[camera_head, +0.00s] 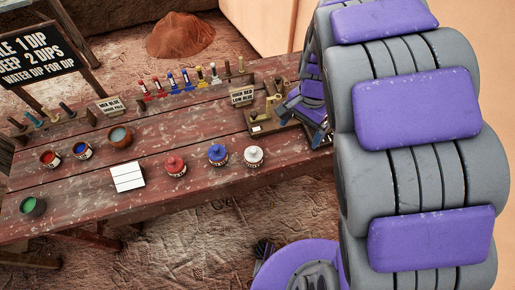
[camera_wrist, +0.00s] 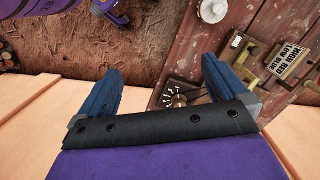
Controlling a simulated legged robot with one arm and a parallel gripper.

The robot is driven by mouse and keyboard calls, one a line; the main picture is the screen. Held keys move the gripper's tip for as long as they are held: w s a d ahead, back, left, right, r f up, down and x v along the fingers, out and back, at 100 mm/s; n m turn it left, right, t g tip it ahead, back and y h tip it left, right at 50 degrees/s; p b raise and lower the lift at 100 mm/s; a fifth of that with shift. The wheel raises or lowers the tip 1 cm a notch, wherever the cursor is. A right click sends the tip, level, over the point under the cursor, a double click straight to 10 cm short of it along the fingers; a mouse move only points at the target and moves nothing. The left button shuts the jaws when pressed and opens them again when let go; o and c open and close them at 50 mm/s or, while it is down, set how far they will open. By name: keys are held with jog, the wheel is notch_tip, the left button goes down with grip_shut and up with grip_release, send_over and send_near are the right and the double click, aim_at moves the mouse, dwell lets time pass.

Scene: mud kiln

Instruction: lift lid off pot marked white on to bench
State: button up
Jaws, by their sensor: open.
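The pot with the white lid (camera_head: 254,156) stands on the red-brown wooden bench (camera_head: 110,185), at the right end of a row of lidded pots. Its round white lid (camera_wrist: 212,10) with a small knob shows at the top edge of the wrist view, beyond my fingertips. The lid sits on the pot. My gripper (camera_wrist: 160,70) is open, with two blue fingers spread wide and nothing between them. In the head view, the gripper end is partly hidden by my large grey and purple arm, right of the white-lidded pot and apart from it.
Pots with a blue lid (camera_head: 217,154) and a red lid (camera_head: 175,167) stand left of the white one. A white tile sheet (camera_head: 127,176) lies farther left, near open paint pots. Brush racks and a "HIGH RED LOW BLUE" sign (camera_wrist: 289,62) stand behind. The front bench strip has free room.

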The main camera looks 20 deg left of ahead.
jog(key=w+a+f+m+p, duration=0.1)
jog(key=w+a+f, duration=0.15)
jog(key=a, duration=0.35)
jog(key=w+a+f, duration=0.2)
jog(key=a+f, duration=0.1)
jog(key=a, duration=0.3)
jog(key=b, duration=0.2)
send_over(254, 149)
jog(key=f, duration=1.2)
jog(key=shift+w+d+f, duration=0.1)
jog(key=shift+d+f, duration=0.4)
jog(key=shift+d, duration=0.1)
jog(key=f, duration=0.2)
jog(key=a+f+b, duration=0.1)
jog(key=f, duration=0.1)
jog(key=shift+a+f, duration=0.15)
jog(key=shift+f, duration=0.05)
jog(key=shift+s+a+f, duration=0.2)
jog(key=shift+a+f, duration=0.05)
jog(key=shift+a, duration=0.15)
jog(key=shift+d+r, duration=0.15)
jog(key=shift+d, duration=0.4)
jog(key=c, duration=0.4)
jog(key=shift+a, duration=0.25)
jog(key=c, duration=0.7)
